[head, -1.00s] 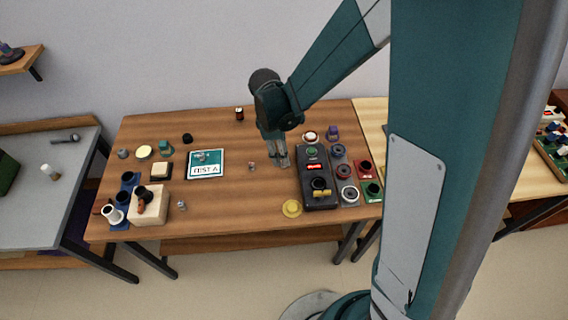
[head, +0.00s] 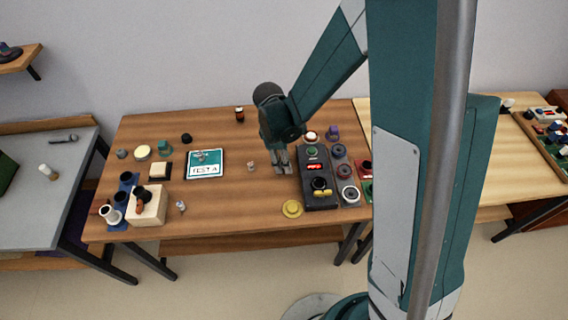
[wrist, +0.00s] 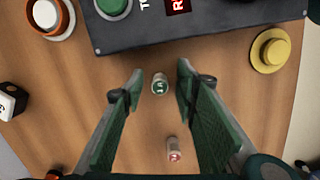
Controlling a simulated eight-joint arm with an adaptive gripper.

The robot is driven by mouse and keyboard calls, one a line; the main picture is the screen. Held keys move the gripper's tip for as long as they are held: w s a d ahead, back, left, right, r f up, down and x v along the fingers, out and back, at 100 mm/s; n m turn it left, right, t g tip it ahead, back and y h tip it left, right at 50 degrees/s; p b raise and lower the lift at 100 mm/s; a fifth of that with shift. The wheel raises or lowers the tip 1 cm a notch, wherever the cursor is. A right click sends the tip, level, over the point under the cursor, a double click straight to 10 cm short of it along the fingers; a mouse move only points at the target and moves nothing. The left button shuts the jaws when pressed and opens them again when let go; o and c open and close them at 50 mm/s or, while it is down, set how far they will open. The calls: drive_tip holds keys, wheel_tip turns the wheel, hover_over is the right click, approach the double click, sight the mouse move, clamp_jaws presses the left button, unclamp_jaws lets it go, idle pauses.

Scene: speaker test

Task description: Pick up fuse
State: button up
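Two small upright cylinders that look like fuses stand on the wooden table. In the wrist view, one with a green-marked top (wrist: 160,84) stands between my fingertips, with a gap on both sides. The other, with a red-marked top (wrist: 173,150), stands farther back between the fingers' bases in the picture; it shows in the head view (head: 251,166) just left of my gripper (head: 282,167). My gripper also fills the wrist view (wrist: 161,77), with its fingers open and empty. In the head view the green-marked cylinder is hidden or too small to tell from the fingers.
The dark tester box (head: 320,180) with a red display stands just right of my gripper. A yellow round piece (head: 292,208) lies in front of it. A teal and white card (head: 205,163) lies to the left. Bare table (head: 235,200) lies between them.

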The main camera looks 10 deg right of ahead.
drive_tip(key=c, duration=0.8)
drive_tip(key=shift+c, duration=0.2)
drive_tip(key=shift+r, duration=0.1)
drive_tip(key=shift+r+p, duration=0.95)
drive_tip(key=shift+r, duration=3.95)
